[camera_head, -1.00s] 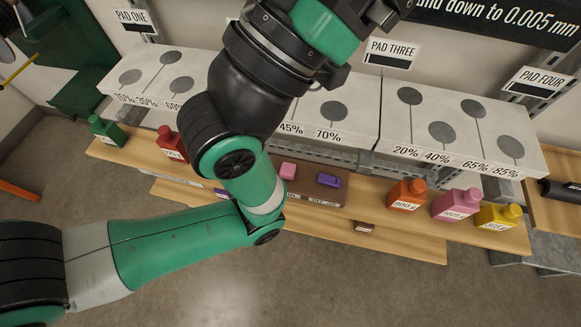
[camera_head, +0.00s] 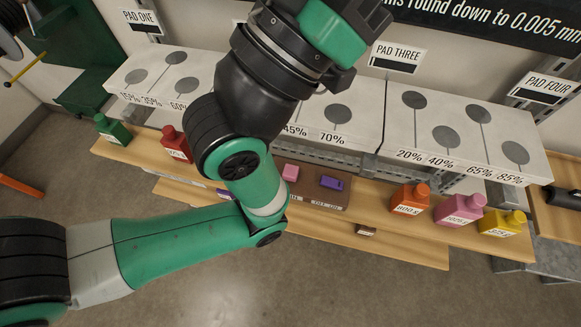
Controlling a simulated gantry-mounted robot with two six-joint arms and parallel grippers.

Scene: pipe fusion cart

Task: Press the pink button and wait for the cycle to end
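A small pink block that looks like the pink button (camera_head: 291,172) sits on a dark brown panel (camera_head: 318,200) on the wooden shelf, beside a purple block (camera_head: 332,183). I cannot tell whether the pink block is pressed in. My green and black arm comes in from the left, bends just left of the panel and runs up out of the top of the view. It covers the panel's left side. Its gripper is outside the frame. My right gripper does not show.
Bottles in green (camera_head: 112,130), red (camera_head: 175,144), orange (camera_head: 409,199), pink (camera_head: 459,210) and yellow (camera_head: 502,223) stand along the wooden shelf. Behind it are white pads with grey discs (camera_head: 445,138) and percentage labels. Grey floor lies open in front.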

